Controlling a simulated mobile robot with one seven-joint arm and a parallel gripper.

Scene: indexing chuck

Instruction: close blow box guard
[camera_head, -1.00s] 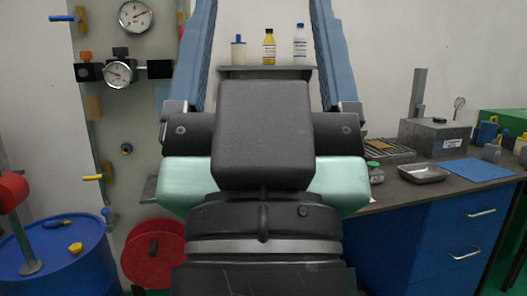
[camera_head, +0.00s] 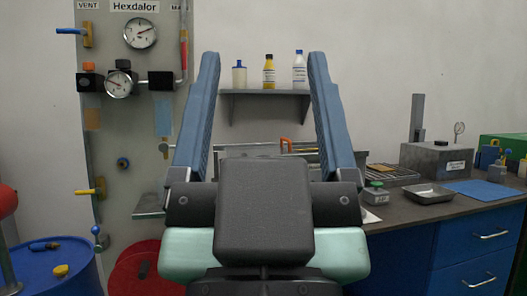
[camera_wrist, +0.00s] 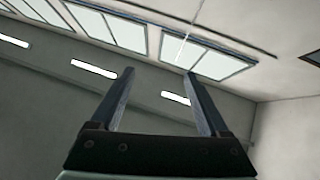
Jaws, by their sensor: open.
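My gripper (camera_head: 263,56) is in the middle of the head view, its two blue fingers pointing up and spread wide apart with nothing between them. In the wrist view my gripper (camera_wrist: 159,73) is also open and empty, facing the ceiling and upper wall. I cannot make out the blow box guard in either view. Behind the fingers, a metal rail or frame with an orange handle (camera_head: 285,145) shows partly; my gripper hides much of it, and I cannot tell whether it belongs to the blow box.
A panel with gauges (camera_head: 139,33) and valves stands at left, above a blue drum (camera_head: 60,275). A wall shelf (camera_head: 285,92) holds bottles. The dark workbench (camera_head: 430,212) at right carries a metal tray (camera_head: 429,194), a grey box (camera_head: 436,160) and a blue mat (camera_head: 485,190).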

